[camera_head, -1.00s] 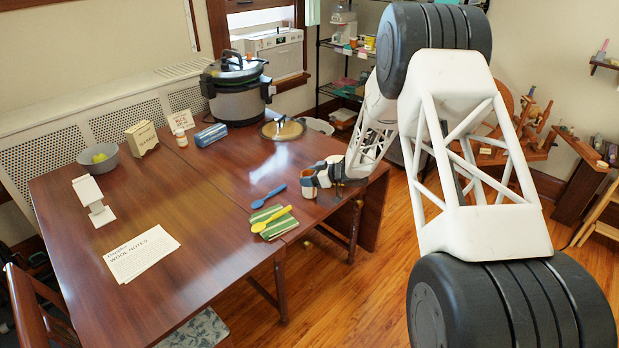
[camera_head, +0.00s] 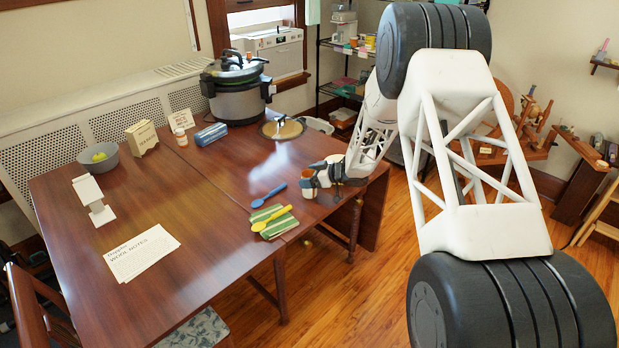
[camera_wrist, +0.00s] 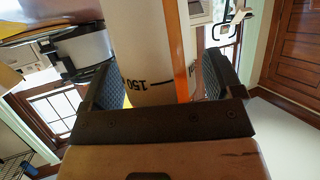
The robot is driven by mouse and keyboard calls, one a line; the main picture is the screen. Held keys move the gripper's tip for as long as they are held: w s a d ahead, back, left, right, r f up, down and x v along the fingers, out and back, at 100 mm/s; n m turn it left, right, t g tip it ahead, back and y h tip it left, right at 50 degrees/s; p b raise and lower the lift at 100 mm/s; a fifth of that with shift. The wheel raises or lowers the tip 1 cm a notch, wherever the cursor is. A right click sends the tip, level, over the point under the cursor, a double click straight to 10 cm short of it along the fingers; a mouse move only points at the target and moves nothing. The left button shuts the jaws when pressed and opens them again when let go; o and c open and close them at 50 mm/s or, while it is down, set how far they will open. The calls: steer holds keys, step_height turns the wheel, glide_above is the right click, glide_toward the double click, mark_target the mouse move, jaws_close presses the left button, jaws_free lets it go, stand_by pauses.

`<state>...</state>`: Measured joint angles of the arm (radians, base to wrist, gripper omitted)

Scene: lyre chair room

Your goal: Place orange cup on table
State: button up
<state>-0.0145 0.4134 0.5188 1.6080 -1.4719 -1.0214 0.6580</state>
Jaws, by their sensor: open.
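The orange cup (camera_wrist: 150,45) shows in the wrist view as a pale body with an orange stripe and a dark "150" mark. My gripper (camera_wrist: 160,78) is open, with one dark finger on each side of the cup. I cannot tell whether either finger touches it. In the head view my gripper (camera_head: 322,174) is low over the right edge of the brown table (camera_head: 150,200). A small pale and orange shape is at its tip, and my gripper partly hides it. The cup's base is not clear.
A green striped cloth (camera_head: 272,222) with a yellow spoon and a blue spoon (camera_head: 269,195) lie near my gripper. A cooker (camera_head: 238,100), a round lid (camera_head: 283,128) and a blue case (camera_head: 211,134) stand farther back. The table's middle is clear.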

steer(key=v, duration=1.2)
steer(key=shift+r, duration=0.1)
steer(key=shift+r, duration=0.1)
stand_by(0.5)
